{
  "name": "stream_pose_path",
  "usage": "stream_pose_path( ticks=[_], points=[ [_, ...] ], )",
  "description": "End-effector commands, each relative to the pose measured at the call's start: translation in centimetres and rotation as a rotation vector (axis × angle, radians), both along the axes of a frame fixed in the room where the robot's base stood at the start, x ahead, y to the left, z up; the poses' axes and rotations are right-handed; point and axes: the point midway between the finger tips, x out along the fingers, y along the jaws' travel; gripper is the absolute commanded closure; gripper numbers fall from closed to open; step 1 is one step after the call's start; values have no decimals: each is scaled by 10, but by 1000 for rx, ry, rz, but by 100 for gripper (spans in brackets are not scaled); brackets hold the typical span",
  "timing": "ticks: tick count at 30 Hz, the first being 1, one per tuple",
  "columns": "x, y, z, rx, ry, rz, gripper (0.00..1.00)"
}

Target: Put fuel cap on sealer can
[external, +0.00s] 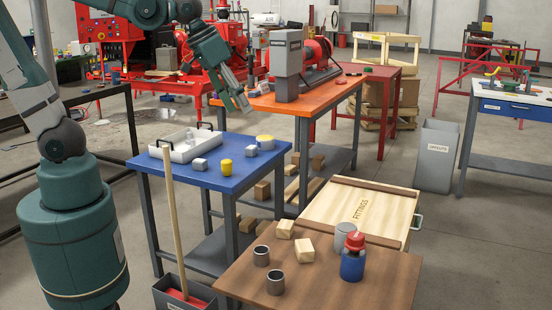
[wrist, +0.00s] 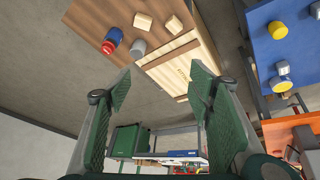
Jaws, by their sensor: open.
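A blue can with a red top (external: 352,262) stands upright on the brown table, and it also shows in the wrist view (wrist: 114,36). A grey can (external: 345,233) stands close beside it. I cannot tell by any readable label which thing is the sealer can or the fuel cap; the red top may be a cap. My gripper (external: 240,102) is high above the blue table's far end and the orange bench. In the wrist view my gripper (wrist: 160,88) has its fingers wide apart with nothing between them.
A grey machine (external: 287,65) stands close to my gripper.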

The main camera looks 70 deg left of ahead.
Motion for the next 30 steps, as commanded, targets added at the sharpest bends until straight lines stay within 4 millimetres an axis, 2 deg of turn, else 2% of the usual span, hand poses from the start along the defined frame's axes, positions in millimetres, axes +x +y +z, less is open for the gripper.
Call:
stream_pose_path(
  ticks=[3, 18, 24, 30],
  points=[
    [-19, 10, 0, 15, -26, -16, 48],
    [-88, 41, -13, 90, -131, -92, 48],
    [-103, 47, -18, 112, -156, -110, 48],
    [-107, 49, -20, 119, -164, -117, 48]
  ],
)
